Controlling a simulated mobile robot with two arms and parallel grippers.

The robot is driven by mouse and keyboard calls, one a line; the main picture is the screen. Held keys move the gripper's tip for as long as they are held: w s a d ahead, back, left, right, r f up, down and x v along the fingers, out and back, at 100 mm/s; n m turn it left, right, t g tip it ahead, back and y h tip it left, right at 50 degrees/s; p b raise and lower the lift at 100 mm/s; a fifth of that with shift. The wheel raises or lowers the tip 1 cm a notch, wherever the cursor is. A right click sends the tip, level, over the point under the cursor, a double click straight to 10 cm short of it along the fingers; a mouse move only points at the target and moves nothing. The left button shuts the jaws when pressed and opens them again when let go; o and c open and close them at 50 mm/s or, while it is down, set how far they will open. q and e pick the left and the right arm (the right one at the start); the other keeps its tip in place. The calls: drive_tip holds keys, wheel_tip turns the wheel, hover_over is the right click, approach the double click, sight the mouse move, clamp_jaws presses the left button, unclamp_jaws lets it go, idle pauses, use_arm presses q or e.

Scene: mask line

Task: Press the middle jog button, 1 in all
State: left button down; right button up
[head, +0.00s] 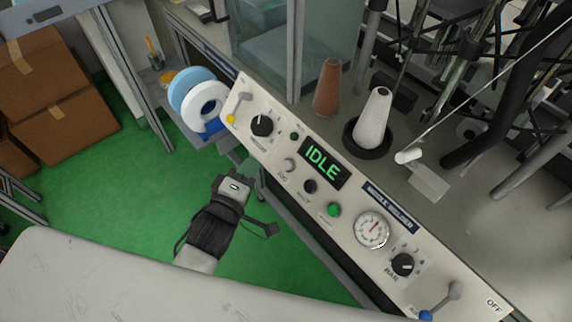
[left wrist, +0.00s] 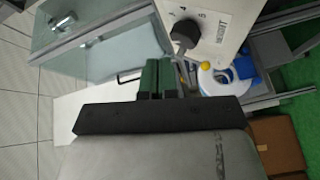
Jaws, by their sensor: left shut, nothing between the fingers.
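A slanted control panel (head: 345,218) runs diagonally through the head view. Its green display (head: 321,162) reads IDLE. Below the display is a row of three round controls: a pale one (head: 290,165), a dark middle one (head: 310,186) and a green one (head: 334,210). Their small labels are too blurred to read. My left gripper (head: 239,163) is at the panel's near edge, below the black selector knob and left of the row. In the left wrist view its green fingers (left wrist: 157,79) are shut and empty, with the selector knob (left wrist: 185,35) just beyond. My right gripper is not in view.
The panel also carries a black knob (head: 262,125), a yellow-tipped lever (head: 238,106), a gauge (head: 372,230), a BAR knob (head: 403,263) and a blue-tipped lever (head: 440,302). Thread cones (head: 374,115) stand behind. Rolls (head: 205,100) sit left. Green floor is clear.

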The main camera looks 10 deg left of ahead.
sight(288, 165)
use_arm(q)
drive_tip(key=shift+w+d+f+b, duration=0.65)
drive_tip(key=shift+w+f+b, duration=0.2)
drive_tip(key=shift+f+b, duration=0.05)
drive_tip(key=shift+w+d+f+b, duration=0.65)
drive_tip(key=shift+w+f+b, duration=0.15)
drive_tip(key=shift+f+b, duration=0.05)
drive_tip(key=shift+w+d+f+b, duration=0.65)
drive_tip(key=shift+w+f+b, duration=0.2)
drive_tip(key=shift+f+b, duration=0.05)
drive_tip(key=shift+w+d+f, duration=0.2)
drive_tip(key=shift+w+f, duration=0.05)
drive_tip(key=shift+w+d+f, duration=0.2)
drive_tip(key=shift+w+f, duration=0.05)
drive_tip(key=shift+f, duration=0.05)
idle(1.0)
drive_tip(key=shift+r, duration=0.1)
drive_tip(key=shift+s+a+r+p, duration=0.4)
drive_tip(key=shift+s+r+p, duration=0.1)
drive_tip(key=shift+p, duration=0.25)
